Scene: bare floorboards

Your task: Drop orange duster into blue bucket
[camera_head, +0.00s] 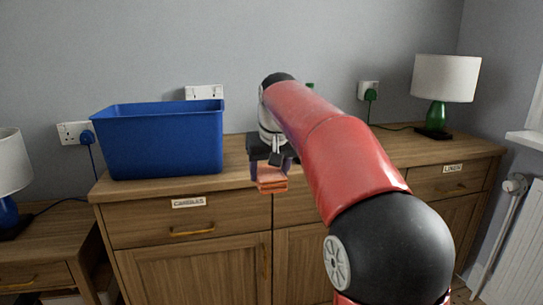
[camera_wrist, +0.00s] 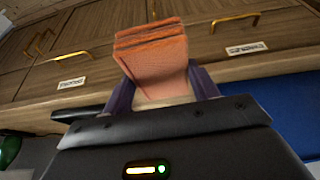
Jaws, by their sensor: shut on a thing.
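The orange duster (camera_wrist: 155,62) is a folded, layered block of cloth held between the two finger pads of my gripper (camera_wrist: 165,95). In the head view, my gripper (camera_head: 270,165) is shut on the duster (camera_head: 271,184), which hangs below the fingers by the front edge of the sideboard top. The blue bucket (camera_head: 165,150) is a rectangular tub on the left end of the sideboard, left of my gripper and apart from it. The inside bottom of the bucket is hidden. In the wrist view, part of the blue bucket (camera_wrist: 285,105) shows at the right edge.
The wooden sideboard (camera_head: 185,232) has drawers labelled CANDLES and LINEN. A lamp with a green base (camera_head: 437,115) stands on its right end. Another lamp (camera_head: 8,180) stands on a lower table at the left. Sockets with plugs are on the wall behind.

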